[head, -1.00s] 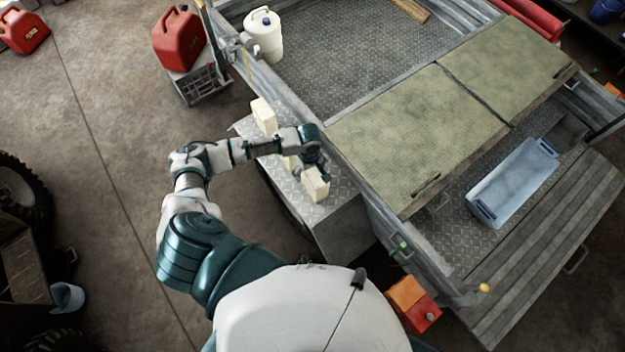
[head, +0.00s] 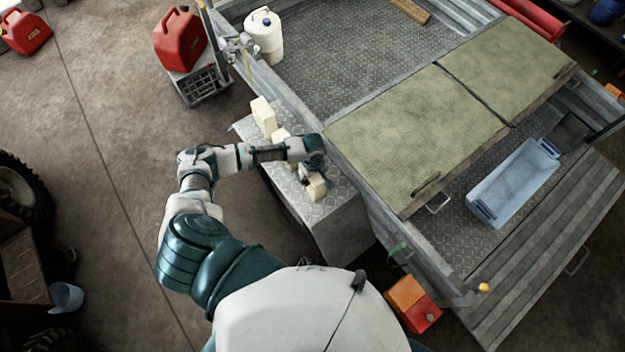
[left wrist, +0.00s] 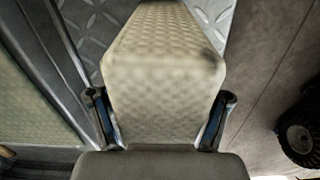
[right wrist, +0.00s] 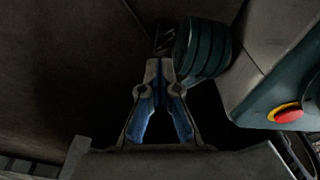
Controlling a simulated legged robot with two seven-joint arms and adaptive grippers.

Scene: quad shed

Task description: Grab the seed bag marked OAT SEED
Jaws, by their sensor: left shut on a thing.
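My left gripper (head: 310,176) is shut on a cream seed bag (head: 317,188) at the near end of a metal-topped ledge beside the trailer. In the left wrist view the pale, quilted-looking bag (left wrist: 160,95) fills the space between the two fingers. No lettering is readable on it, so I cannot tell if it is marked OAT SEED. Another cream bag (head: 263,114) stands at the ledge's far end, and one more (head: 281,136) is partly hidden by my left arm. My right gripper (right wrist: 160,75) is empty, its fingertips together, over dark floor.
The trailer wall and green-topped panels (head: 400,130) lie right of the ledge. A blue bin (head: 513,183) is in the trailer. A white jug (head: 264,37) and a red fuel can (head: 180,40) stand beyond the bags. Open floor lies to the left.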

